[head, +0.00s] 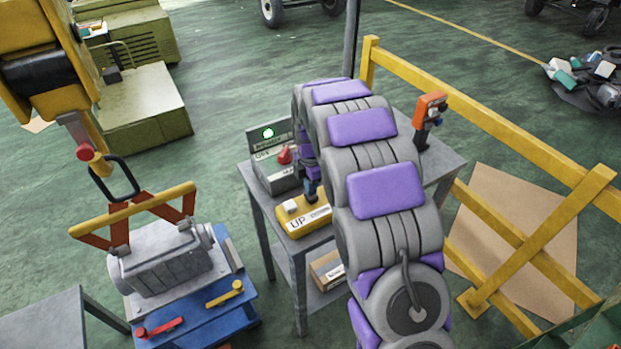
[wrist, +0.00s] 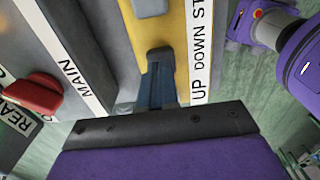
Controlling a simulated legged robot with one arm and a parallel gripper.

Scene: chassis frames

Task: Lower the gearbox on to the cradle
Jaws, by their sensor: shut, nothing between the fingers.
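The grey gearbox (head: 165,268) hangs by red-orange links from a yellow lifting beam (head: 135,210) under the crane hook (head: 95,160) at left. The blue cradle (head: 205,318) is below it; I cannot tell if they touch. A yellow control box (head: 305,220) marked UP lies on the grey table; the wrist view shows its yellow face (wrist: 188,40) with UP, DOWN and a cut-off label. My gripper (head: 311,192) is over this box, its blue fingers (wrist: 160,75) shut and empty. Whether the tips touch the box is unclear. A white button (wrist: 150,8) shows beyond them.
A grey switch box (head: 275,170) with a green light and red knob stands left of my gripper. An orange tool (head: 430,108) stands at the table's right. A yellow railing (head: 480,105) bounds the right side. A red handle (head: 160,328) and a yellow one (head: 225,292) sit on the cradle.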

